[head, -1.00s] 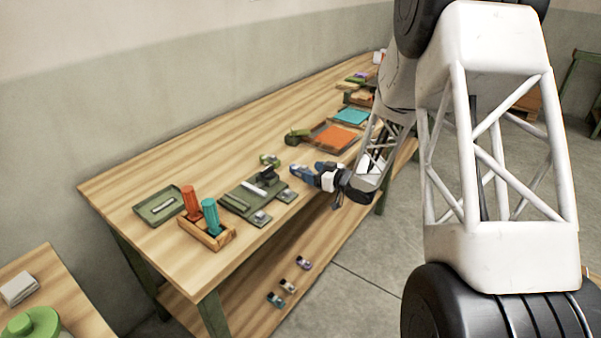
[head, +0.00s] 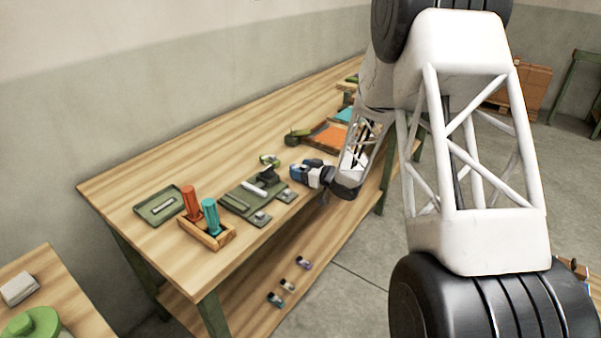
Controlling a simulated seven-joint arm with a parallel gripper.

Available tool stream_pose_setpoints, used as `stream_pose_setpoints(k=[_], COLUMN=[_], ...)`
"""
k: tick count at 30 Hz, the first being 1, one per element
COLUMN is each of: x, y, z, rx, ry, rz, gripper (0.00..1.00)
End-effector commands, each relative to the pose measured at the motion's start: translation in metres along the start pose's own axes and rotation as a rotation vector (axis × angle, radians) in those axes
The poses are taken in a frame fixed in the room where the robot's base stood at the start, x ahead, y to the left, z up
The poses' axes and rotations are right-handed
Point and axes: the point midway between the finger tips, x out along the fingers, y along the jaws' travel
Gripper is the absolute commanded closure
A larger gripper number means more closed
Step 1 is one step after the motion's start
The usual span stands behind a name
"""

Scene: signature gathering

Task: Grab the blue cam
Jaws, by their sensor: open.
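Three small light-and-dark pieces lie in a row on the lower shelf in the head view. The front piece (head: 275,299) looks teal-blue, the middle piece (head: 288,285) brownish, and the back piece (head: 303,263) purple-blue. They are too small to tell which is the blue cam. My gripper (head: 298,172), with blue fingers, is open at the front edge of the tabletop, above and beyond this row. It points left towards the green fixture (head: 236,199) and appears empty.
A wooden holder (head: 216,240) carries a red and a teal cylinder. A green tray (head: 158,208) lies left of it. A small green ringed part (head: 270,160) sits behind the fixture. An orange tray (head: 330,137) lies beyond my gripper. The tabletop's rear strip is clear.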

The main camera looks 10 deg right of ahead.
Motion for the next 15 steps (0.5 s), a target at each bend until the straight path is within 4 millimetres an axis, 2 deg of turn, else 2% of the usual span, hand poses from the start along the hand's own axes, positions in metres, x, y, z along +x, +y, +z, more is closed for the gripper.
stream_pose_setpoints(k=[8,11,15], x=[-0.0001,-0.0001,-0.0001], y=[0.0000,0.0000,0.0000], z=[-0.0001,-0.0001,-0.0001], rx=[0.000,0.000,0.000], ry=[0.000,0.000,0.000], rz=[0.000,0.000,0.000], gripper=[0.34,0.46,0.67])
